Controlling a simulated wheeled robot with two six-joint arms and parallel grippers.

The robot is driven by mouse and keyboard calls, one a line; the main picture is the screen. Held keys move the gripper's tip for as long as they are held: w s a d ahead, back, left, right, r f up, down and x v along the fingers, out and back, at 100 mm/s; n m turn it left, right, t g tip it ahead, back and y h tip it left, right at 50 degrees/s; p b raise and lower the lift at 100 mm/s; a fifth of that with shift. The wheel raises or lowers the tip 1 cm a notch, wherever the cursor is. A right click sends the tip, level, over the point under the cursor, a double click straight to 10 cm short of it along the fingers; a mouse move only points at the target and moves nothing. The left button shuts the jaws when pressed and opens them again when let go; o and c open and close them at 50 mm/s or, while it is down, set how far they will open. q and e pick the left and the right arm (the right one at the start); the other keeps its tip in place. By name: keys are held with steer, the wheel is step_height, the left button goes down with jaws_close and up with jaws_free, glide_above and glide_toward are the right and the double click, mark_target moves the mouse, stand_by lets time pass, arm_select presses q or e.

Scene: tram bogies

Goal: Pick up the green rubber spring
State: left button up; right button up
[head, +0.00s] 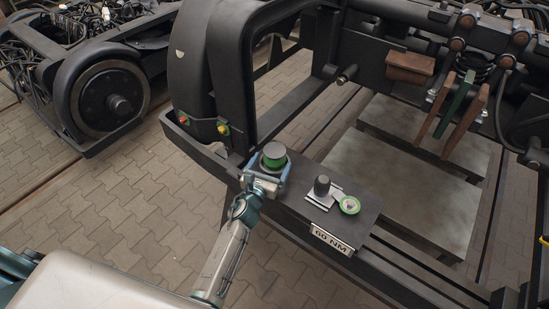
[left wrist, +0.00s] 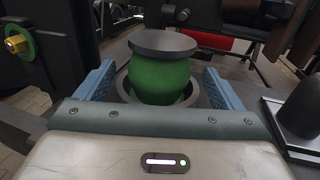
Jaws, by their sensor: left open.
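The green rubber spring (head: 274,157) stands upright on the dark bench plate of the bogie, with a dark round cap on top. In the left wrist view the green rubber spring (left wrist: 160,78) bulges below its cap and sits in a round dark ring. My left gripper (head: 270,170) is open at the spring. In the left wrist view the blue fingers of my left gripper (left wrist: 158,88) stand on either side of it, with gaps between fingers and spring. My right gripper is not in view.
Right of the spring a dark knob on a metal plate (head: 321,188) and a green-rimmed disc (head: 349,205) sit on the same bench plate, above a "60 NM" label (head: 331,239). The black bogie frame (head: 228,75) rises behind. Paved floor (head: 110,200) lies left.

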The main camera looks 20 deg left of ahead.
arm_select(q)
steer(key=w, duration=0.3)
steer(key=shift+w+d, duration=0.2)
steer(key=shift+w, duration=0.1)
steer(key=shift+w+f, duration=0.1)
steer(key=shift+w, duration=0.05)
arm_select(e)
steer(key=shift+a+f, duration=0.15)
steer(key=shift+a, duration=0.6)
arm_select(q)
steer(key=shift+c, duration=1.3)
steer(key=c, duration=1.1)
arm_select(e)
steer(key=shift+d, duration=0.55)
arm_select(q)
steer(key=shift+r, duration=0.25)
